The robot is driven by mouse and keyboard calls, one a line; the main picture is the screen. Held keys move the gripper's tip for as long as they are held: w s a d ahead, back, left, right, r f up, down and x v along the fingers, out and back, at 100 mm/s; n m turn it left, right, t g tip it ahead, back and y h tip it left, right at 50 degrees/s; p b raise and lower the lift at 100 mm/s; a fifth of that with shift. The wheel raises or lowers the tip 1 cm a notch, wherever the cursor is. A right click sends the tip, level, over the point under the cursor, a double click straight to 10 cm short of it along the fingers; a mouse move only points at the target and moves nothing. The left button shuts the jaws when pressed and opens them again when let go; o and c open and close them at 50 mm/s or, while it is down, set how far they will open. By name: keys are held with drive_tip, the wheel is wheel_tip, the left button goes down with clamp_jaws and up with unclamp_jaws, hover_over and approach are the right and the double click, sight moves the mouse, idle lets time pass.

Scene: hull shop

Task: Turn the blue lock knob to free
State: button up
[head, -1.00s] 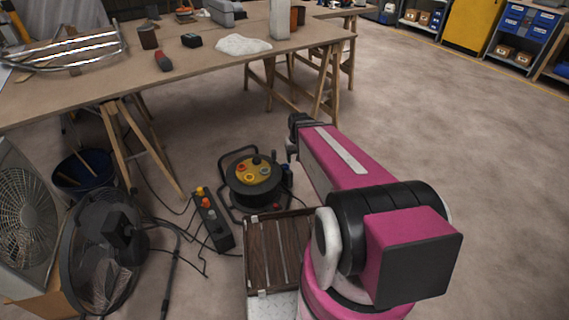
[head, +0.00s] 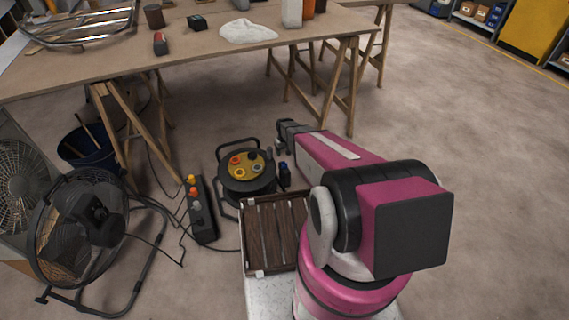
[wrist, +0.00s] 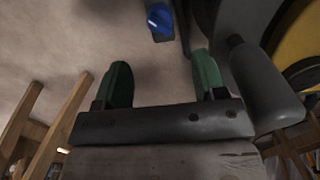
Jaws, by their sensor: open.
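The blue lock knob (wrist: 160,19) shows at the top of the wrist view, on a dark mount. In the head view a small dark-blue piece (head: 284,173), which looks like the same knob, stands at the right side of the cable reel (head: 246,182). The reel is black with a yellow face and coloured sockets. My gripper (wrist: 163,64) is open and empty, with two green fingers apart and the knob beyond their tips, not between them. In the head view my gripper (head: 281,143) is near the reel's right side. The knob's marking is too small to read.
A slatted wooden crate (head: 275,235) lies in front of the reel. A power strip (head: 200,210), cables and a black fan (head: 90,225) are to the left. A trestle workbench (head: 180,45) stands behind. Floor to the right is clear.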

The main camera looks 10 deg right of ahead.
sight(285, 163)
wheel_tip(285, 163, down, 10)
drive_tip(key=shift+f, duration=0.1)
drive_tip(key=c, duration=0.9)
